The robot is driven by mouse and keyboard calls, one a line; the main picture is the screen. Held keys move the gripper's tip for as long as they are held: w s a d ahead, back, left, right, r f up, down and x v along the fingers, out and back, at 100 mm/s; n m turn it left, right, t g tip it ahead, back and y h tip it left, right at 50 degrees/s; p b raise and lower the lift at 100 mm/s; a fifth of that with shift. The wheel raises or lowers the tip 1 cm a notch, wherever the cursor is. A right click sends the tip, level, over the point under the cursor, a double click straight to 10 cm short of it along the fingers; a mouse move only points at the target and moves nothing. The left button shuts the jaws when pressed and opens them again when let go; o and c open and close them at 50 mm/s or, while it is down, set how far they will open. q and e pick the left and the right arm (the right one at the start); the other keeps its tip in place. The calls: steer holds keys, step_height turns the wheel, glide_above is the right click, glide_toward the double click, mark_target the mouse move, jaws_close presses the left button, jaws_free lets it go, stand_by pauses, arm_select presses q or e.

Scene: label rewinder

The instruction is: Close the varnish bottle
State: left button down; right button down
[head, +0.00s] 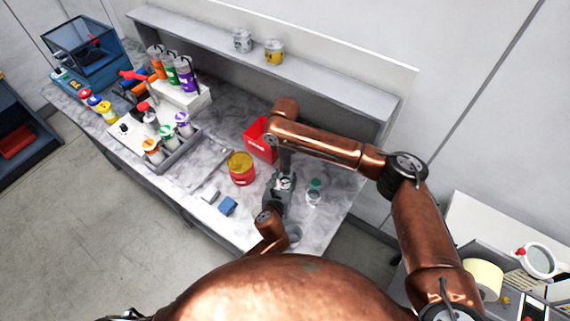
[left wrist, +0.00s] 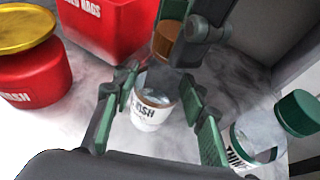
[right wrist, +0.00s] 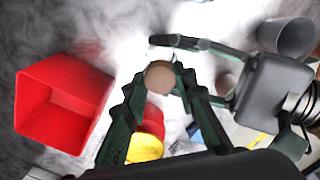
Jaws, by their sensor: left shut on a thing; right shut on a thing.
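The varnish bottle (left wrist: 150,112) is a clear jar with a white label, standing upright on the bench. In the left wrist view it is between the fingers of my left gripper (left wrist: 155,122), which is shut on it. My right gripper (right wrist: 165,85) is shut on a round brown cap (right wrist: 160,77), which also shows in the left wrist view (left wrist: 166,38) over the bottle.
A red-and-yellow can (head: 241,170) and a red bin (head: 260,140) stand close by. A thinner bottle (head: 313,198) with a green cap (head: 316,183) is to the right. A blue block (head: 228,206) lies near the front edge. A tray (head: 186,155) holds several bottles.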

steer(key=m, duration=0.8)
steer(key=c, duration=1.5)
jaws_free()
steer(key=shift+r, duration=0.1)
step_height(320, 180, up, 12)
